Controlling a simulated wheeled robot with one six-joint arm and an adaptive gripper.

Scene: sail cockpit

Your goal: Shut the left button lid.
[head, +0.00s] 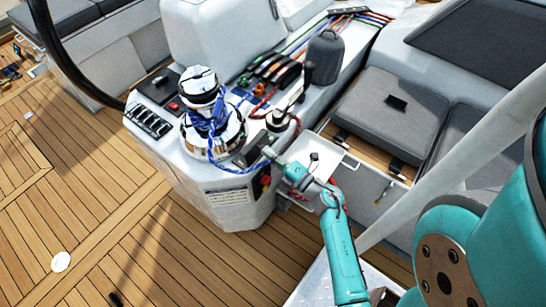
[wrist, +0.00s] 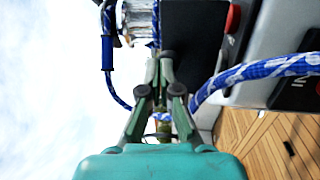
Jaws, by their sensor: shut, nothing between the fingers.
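A dark flat plate (head: 250,151), which looks like a raised button lid, stands beside the chrome winch on the white console. In the wrist view the dark plate (wrist: 198,38) fills the space ahead and right of the fingertips, with a red button (wrist: 233,18) by its edge. My gripper (head: 268,152) is shut and empty, its tips close to the plate's right side in the head view. In the wrist view the fingertips of my gripper (wrist: 166,56) are together and overlap the plate's edge. I cannot tell whether they touch it.
The chrome winch (head: 211,133) has blue rope (head: 222,170) hanging beside the plate; the rope (wrist: 255,70) also passes right of my fingers. A white tray-like ledge (head: 318,158) lies right of my gripper. A lever (head: 307,75) stands behind. The teak deck (head: 90,200) is mostly open.

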